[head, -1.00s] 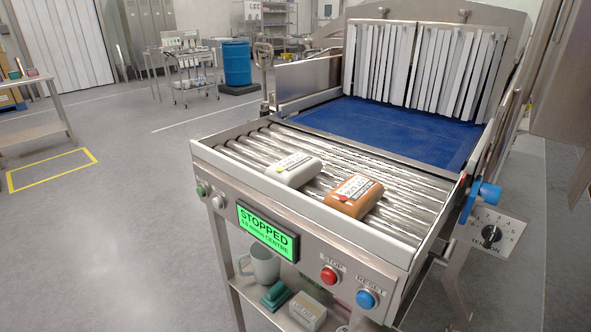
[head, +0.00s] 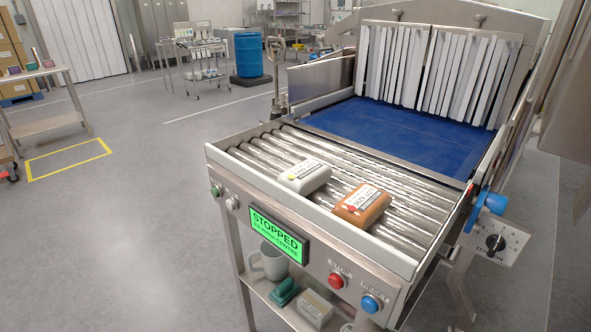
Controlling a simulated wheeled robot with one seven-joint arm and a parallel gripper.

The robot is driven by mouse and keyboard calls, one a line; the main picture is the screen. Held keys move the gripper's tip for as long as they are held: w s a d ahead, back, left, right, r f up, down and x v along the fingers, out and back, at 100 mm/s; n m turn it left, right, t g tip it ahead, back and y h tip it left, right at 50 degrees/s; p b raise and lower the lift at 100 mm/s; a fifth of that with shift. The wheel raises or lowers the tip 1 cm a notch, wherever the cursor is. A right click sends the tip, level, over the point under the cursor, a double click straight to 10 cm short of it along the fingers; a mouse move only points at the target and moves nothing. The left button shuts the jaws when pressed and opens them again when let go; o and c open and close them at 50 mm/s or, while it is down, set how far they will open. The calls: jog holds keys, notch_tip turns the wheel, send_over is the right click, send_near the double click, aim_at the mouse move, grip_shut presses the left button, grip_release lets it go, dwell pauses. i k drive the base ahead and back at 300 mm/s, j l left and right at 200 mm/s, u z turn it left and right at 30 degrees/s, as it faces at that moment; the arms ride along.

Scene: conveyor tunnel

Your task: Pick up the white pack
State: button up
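The white pack (head: 304,177) lies on the metal rollers at the near end of the conveyor, with a label on its top. An orange-brown pack (head: 363,205) lies just to its right on the same rollers, with a narrow gap between them. My gripper is not in view.
The roller bed (head: 280,148) has a raised metal rim and leads to a blue belt (head: 400,132) and white strip curtains (head: 440,70). The front panel carries a green STOPPED display (head: 278,234), a red button (head: 336,281) and a blue button (head: 370,303). Open floor (head: 130,220) lies left.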

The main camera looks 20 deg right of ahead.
aim_at(304, 179)
jog(key=j+z, duration=0.1)
jog(key=z, duration=0.3)
jog(key=j+z, duration=0.1)
jog(key=z, duration=0.35)
jog(key=i+j+z, duration=0.1)
jog(key=z, duration=0.3)
jog(key=j+z, duration=0.1)
jog(key=z, duration=0.3)
jog(key=k+j+z, duration=0.1)
jog(key=j+z, duration=0.15)
jog(key=j, duration=0.25)
jog(key=k+j+z, duration=0.15)
jog(key=j+z, duration=0.15)
jog(key=j, duration=0.15)
jog(key=k+j+z, duration=0.25)
jog(key=j, duration=0.2)
jog(key=k+j+z, duration=0.15)
jog(key=j+z, duration=0.15)
jog(key=j, duration=0.15)
jog(key=k+j+z, duration=0.25)
jog(key=k+j, duration=0.05)
jog(key=j, duration=0.05)
